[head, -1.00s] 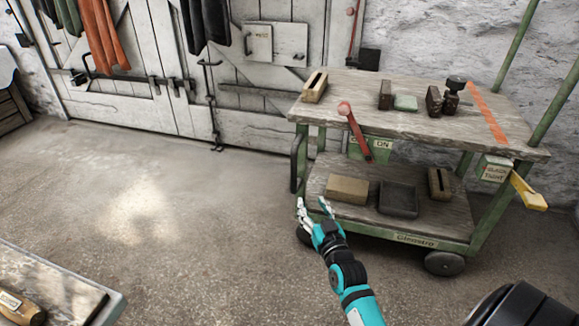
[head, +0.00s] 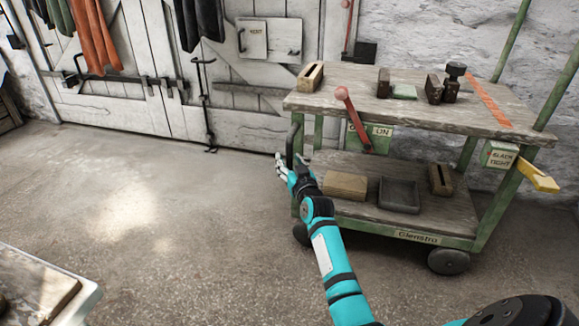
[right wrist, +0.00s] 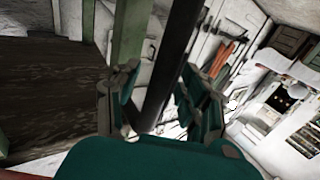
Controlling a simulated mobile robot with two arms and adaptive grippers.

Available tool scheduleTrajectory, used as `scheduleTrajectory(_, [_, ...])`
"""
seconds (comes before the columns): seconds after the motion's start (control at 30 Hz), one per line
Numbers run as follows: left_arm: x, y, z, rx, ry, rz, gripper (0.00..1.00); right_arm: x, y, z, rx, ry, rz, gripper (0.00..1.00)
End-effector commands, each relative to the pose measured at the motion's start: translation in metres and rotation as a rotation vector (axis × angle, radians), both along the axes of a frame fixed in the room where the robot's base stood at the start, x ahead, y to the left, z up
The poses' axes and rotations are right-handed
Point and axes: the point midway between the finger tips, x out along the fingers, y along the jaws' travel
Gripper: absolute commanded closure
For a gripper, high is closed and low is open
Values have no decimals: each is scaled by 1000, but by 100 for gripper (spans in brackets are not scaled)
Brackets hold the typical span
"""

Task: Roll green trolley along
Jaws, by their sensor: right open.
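The green trolley (head: 410,236) stands at the right in the head view, with a worn wooden top, a lower shelf and dark wheels. Its black upright handle (head: 291,146) is at the left end. My teal right arm reaches to it. My right gripper (head: 286,167) is open at the lower part of this handle. In the right wrist view the dark handle bar (right wrist: 172,70) runs between the two spread fingers of the gripper (right wrist: 163,92). I cannot tell whether either finger touches it. My left gripper is not in view.
A red-knobbed lever (head: 352,118) and a yellow lever (head: 538,176) are on the trolley. Blocks and a dark tray (head: 399,195) lie on its shelves. A plank door (head: 120,110) is behind. Floor (head: 150,215) left of the trolley is clear; a bench corner (head: 40,280) is at lower left.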

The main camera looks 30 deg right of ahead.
Motion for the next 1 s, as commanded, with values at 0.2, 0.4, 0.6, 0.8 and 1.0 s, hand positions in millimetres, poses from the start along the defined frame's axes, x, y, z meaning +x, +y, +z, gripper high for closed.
scheduleTrajectory(0.2, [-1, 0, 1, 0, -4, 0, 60, 2, -1, 0, 0, 0, 0, 56])
scheduleTrajectory(0.4, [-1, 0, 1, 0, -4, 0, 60, 2, -1, 0, 0, 0, 0, 72])
scheduleTrajectory(0.6, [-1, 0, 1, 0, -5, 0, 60, 2, 0, 0, 0, 0, 0, 98])
scheduleTrajectory(0.8, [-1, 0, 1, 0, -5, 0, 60, 2, 0, 0, 0, 0, 0, 100])
scheduleTrajectory(1.0, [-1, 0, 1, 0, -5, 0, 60, 2, 0, 0, 0, 1, 0, 100])
